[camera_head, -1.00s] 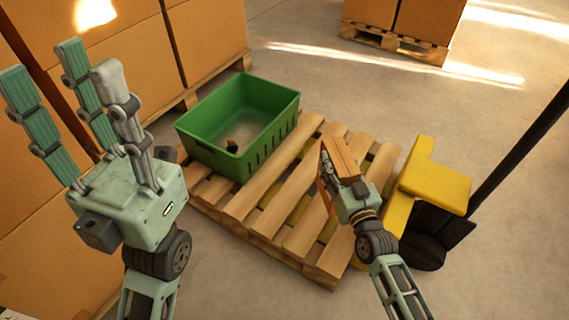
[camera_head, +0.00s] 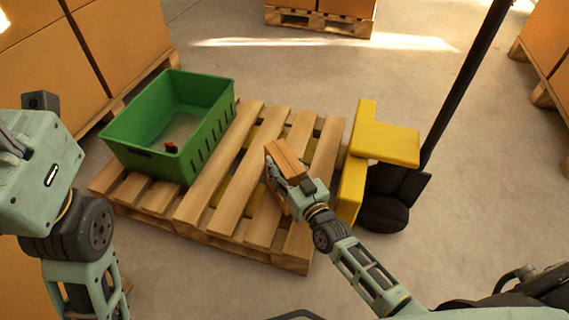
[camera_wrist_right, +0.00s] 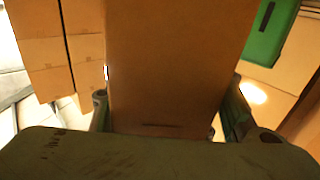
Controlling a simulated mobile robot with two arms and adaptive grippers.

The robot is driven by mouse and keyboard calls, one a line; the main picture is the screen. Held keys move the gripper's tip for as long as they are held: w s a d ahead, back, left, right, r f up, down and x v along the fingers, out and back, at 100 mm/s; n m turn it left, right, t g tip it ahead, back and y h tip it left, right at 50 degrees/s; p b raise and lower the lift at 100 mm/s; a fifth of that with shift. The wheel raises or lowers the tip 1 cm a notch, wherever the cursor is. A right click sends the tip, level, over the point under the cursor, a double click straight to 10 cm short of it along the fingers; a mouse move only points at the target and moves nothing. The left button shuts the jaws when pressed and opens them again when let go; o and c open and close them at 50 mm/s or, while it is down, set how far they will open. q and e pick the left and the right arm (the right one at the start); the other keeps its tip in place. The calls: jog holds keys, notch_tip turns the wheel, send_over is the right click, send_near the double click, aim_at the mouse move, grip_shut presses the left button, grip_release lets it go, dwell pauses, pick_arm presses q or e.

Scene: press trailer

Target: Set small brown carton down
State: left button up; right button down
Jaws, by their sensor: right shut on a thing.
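The small brown carton (camera_head: 285,158) is held in my right gripper (camera_head: 279,176), over the right part of the wooden pallet (camera_head: 232,188). I cannot tell whether the carton touches the slats. In the right wrist view the carton (camera_wrist_right: 180,60) fills the middle, between the fingers. My left gripper (camera_head: 8,142) is at the left edge of the head view, away from the pallet; its fingers are mostly out of frame.
A green crate (camera_head: 205,148) with a small red and dark thing (camera_head: 171,147) inside stands on the pallet's left part. A yellow pallet jack (camera_head: 385,146) with a black mast stands at the right. Stacked large boxes (camera_head: 125,42) are at the back left. Bare slats lie between crate and carton.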

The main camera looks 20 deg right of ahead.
jog(key=shift+w+r, duration=0.1)
jog(key=shift+r, duration=0.15)
jog(key=c, duration=1.3)
grip_release()
jog(key=shift+f, duration=0.4)
jog(key=o, duration=0.5)
jog(key=shift+c, duration=0.2)
jog(key=shift+r, duration=0.1)
